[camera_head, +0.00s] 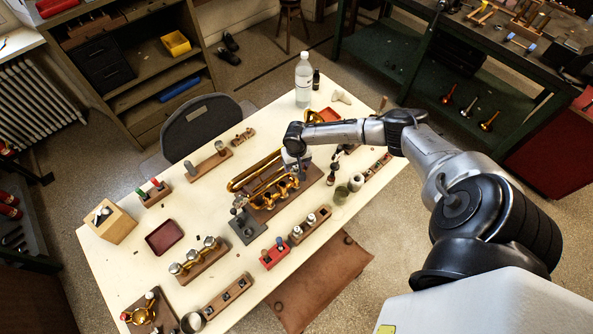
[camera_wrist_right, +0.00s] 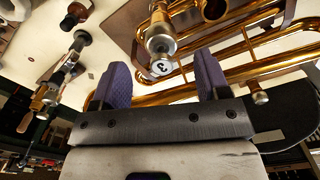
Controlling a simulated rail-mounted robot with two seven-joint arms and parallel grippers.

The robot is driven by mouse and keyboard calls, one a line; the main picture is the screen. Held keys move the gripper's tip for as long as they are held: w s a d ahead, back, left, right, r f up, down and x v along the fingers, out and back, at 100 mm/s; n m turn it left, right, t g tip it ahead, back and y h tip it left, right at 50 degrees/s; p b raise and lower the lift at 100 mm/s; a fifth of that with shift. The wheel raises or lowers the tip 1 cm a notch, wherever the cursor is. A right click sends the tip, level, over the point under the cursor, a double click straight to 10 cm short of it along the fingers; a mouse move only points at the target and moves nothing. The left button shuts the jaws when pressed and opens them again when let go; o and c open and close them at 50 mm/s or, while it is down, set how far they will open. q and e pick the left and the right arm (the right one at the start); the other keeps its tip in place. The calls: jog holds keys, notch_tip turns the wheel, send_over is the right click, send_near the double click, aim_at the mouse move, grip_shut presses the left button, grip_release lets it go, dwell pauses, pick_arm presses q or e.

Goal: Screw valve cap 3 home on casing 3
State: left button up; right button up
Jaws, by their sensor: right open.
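The brass horn (camera_head: 240,184) lies on a wooden cradle in the middle of the table, with its valve casings in a row. In the right wrist view, valve cap 3 (camera_wrist_right: 162,67), a silver cap with a white face marked 3, sits at the end of casing 3 (camera_wrist_right: 158,30). I cannot tell how far it is threaded. My right gripper (camera_head: 302,172) is over the far right end of the casing row. In the wrist view its purple fingers (camera_wrist_right: 161,63) are open on either side of the cap, with gaps showing. My left gripper is out of view.
A grey metal stand (camera_head: 248,228) is close to the near end of the horn. A wooden block with metal parts (camera_head: 200,258) and a red block (camera_head: 273,254) stand nearer. A clear bottle (camera_head: 303,82) stands at the back.

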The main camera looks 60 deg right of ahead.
aim_at(297, 169)
notch_tip(297, 169, down, 4)
jog(key=shift+f, duration=0.7)
jog(key=shift+c, duration=0.3)
